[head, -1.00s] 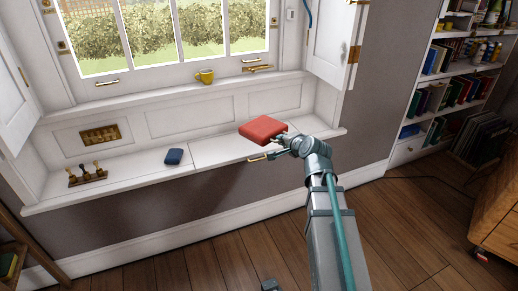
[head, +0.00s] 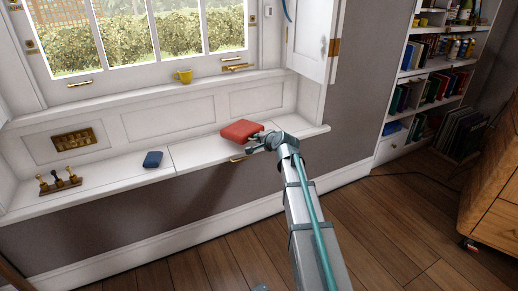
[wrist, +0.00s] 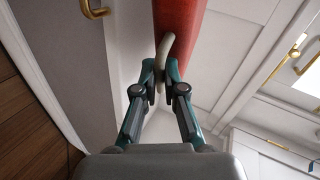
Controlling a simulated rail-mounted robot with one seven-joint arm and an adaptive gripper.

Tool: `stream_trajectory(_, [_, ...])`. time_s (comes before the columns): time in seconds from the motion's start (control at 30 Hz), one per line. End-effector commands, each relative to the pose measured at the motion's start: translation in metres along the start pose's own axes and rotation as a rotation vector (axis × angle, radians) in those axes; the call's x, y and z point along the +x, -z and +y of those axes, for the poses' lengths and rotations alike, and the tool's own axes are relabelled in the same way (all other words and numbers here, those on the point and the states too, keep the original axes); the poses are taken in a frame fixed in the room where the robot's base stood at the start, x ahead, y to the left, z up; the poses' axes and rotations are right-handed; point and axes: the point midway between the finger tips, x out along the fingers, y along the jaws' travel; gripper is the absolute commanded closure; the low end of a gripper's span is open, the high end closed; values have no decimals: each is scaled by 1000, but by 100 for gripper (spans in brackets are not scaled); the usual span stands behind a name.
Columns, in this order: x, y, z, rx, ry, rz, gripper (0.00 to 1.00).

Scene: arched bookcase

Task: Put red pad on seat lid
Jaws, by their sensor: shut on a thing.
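The red pad (head: 241,131) is over the right part of the white window seat in the head view. I take this right part, with a brass pull at its front edge, as the seat lid (head: 200,154). I cannot tell whether the pad touches the lid. My gripper (head: 258,140) reaches in from the right side of the pad. In the wrist view my gripper (wrist: 162,72) is shut on a pale loop (wrist: 163,52) at the end of the red pad (wrist: 181,18). The pad's far end is out of the wrist view.
A small blue object (head: 152,159) lies on the seat's left part, near a stand with dark-handled pieces (head: 60,183). An open white shutter (head: 312,40) hangs at the right. The lid is bare around the pad.

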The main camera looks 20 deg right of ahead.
Motion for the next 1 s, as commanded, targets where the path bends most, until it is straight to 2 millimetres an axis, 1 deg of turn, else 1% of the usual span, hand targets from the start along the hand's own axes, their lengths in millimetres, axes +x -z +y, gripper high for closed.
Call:
stream_trajectory(0.03, [11, 1, 6, 1, 0, 0, 100])
stream_trajectory(0.07, [16, 2, 9, 1, 0, 0, 100])
stream_trajectory(0.1, [17, -1, 18, 0, 0, 1, 100])
stream_trajectory(0.2, [22, -4, 30, -1, 0, 1, 100])
stream_trajectory(0.3, [23, -4, 34, -1, 0, 1, 100])
stream_trajectory(0.5, [22, -4, 32, -1, 0, 0, 100])
stream_trajectory(0.53, [22, -4, 32, -2, -1, 0, 88])
stream_trajectory(0.67, [22, -4, 32, -1, -1, 0, 66])
stream_trajectory(1.0, [21, -4, 32, 0, 0, 0, 66])
